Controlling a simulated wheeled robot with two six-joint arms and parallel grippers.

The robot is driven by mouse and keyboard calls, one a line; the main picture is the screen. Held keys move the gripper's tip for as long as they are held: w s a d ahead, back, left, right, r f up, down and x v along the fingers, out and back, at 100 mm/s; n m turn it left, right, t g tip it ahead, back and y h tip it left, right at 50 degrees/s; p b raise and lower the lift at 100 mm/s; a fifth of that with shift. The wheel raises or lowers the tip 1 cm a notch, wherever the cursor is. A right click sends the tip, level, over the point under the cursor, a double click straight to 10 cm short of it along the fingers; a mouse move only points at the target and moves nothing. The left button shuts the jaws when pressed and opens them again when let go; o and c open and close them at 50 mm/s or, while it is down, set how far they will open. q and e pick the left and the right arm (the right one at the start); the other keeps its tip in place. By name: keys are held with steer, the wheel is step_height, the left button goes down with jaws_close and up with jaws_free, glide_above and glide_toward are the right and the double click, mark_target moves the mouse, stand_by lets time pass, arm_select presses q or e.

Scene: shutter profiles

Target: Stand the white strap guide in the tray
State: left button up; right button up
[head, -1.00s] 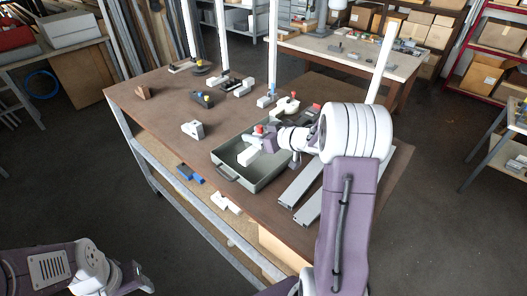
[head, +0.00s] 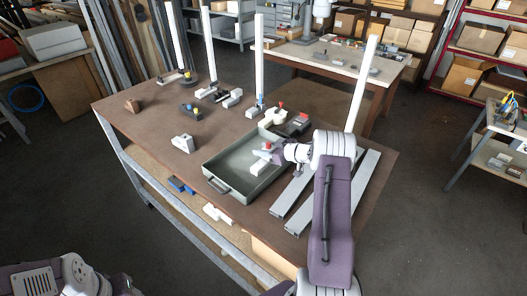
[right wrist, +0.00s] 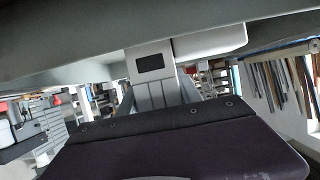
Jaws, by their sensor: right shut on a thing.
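The grey tray (head: 228,184) sits on the brown table, left of my right arm. My right gripper (head: 266,155) is over the tray's right part, shut on the white strap guide (head: 259,168). The guide shows as a small white block below the fingers, with a red patch beside it. I cannot tell whether it touches the tray floor. In the right wrist view a pale piece with a dark rectangular slot (right wrist: 151,78), seemingly the guide, is close to the gripper. My left gripper (head: 122,284) is at the bottom left, away from the table, partly cut off.
Two long grey rails (head: 335,190) lie right of the tray. A white-grey block (head: 183,143) stands left of it, and a white part with a red top (head: 273,116) behind it. Tall white posts (head: 360,85) rise along the back. The table's left front is clear.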

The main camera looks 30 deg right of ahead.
steer(key=shift+f, duration=0.65)
steer(key=shift+w+d+f, duration=0.1)
steer(key=shift+d+f, duration=0.05)
steer(key=shift+f, duration=0.2)
steer(key=shift+f, duration=0.1)
steer(key=o, duration=1.4)
steer(key=shift+c, duration=0.2)
